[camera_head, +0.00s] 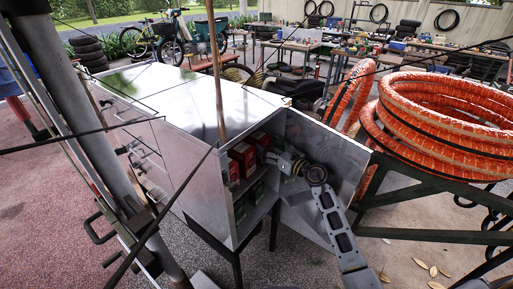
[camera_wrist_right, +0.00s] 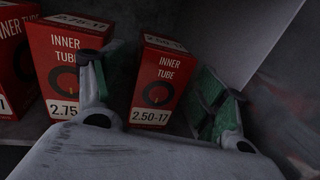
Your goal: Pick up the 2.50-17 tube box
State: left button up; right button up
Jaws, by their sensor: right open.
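The 2.50-17 tube box (camera_wrist_right: 161,84) is red with a white label and stands upright on a grey shelf. In the right wrist view it shows between the two green-padded fingers of my open right gripper (camera_wrist_right: 155,88). I cannot tell how deep the fingers reach around it; no contact is visible. A 2.75-17 box (camera_wrist_right: 62,62) stands to its left, partly covered by the left finger. In the head view my right gripper (camera_head: 287,162) is at the open end of the metal cabinet, beside red boxes (camera_head: 242,158). My left gripper is not visible.
Green boxes (camera_head: 252,197) sit on a lower shelf. Coiled orange hose (camera_head: 440,115) lies on a dark frame at right.

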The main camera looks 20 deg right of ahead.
jog(key=shift+w+a, duration=0.1)
jog(key=shift+w, duration=0.1)
jog(key=shift+x, duration=0.9)
jog(key=shift+f+x, duration=0.25)
jog(key=shift+x, duration=1.05)
jog(key=shift+w, duration=0.2)
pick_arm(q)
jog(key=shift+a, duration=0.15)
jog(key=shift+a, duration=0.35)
pick_arm(e)
jog(key=c, duration=1.1)
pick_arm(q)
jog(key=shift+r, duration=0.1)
pick_arm(e)
jog(key=shift+r, duration=0.15)
